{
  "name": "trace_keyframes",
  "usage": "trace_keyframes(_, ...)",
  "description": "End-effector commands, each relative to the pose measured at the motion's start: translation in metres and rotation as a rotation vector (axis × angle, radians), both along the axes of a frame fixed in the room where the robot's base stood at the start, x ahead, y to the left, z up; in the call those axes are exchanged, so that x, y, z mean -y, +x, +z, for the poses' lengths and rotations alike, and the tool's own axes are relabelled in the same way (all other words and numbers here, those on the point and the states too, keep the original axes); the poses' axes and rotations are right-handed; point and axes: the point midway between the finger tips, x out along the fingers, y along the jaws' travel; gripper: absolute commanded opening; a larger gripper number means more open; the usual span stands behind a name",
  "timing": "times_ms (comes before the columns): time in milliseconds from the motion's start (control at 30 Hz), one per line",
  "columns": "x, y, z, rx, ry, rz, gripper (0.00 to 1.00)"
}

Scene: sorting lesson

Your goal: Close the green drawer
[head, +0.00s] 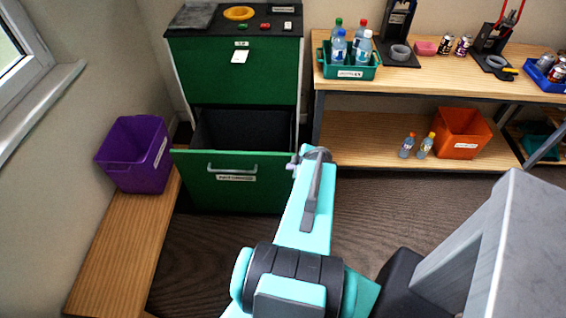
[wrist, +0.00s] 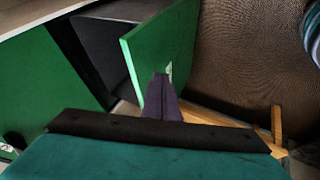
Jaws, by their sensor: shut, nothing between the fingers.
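The green drawer (head: 228,190) is pulled out from the lower part of the green cabinet (head: 235,75), and its dark inside shows from above. Its front has a grey handle and a white label. My gripper (head: 292,164) is at the right end of the drawer front in the head view. In the wrist view the closed fingers (wrist: 162,88) point at the outer face of the drawer front (wrist: 150,40), by its label. Nothing is between them. I cannot tell whether they touch the drawer.
A purple bin (head: 135,155) stands on a low wooden bench (head: 125,230) to the left. A wooden shelf unit (head: 400,135) on the right holds bottles, a teal crate (head: 348,72) and an orange bin (head: 461,135). The floor before the drawer is clear.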

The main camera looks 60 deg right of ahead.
Motion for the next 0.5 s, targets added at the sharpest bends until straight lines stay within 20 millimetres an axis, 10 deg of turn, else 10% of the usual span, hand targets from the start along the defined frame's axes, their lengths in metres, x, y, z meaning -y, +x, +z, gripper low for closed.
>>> trace_keyframes(500, 0.0, 0.0016, -0.0039, -0.001, 0.002, 0.0, 0.0)
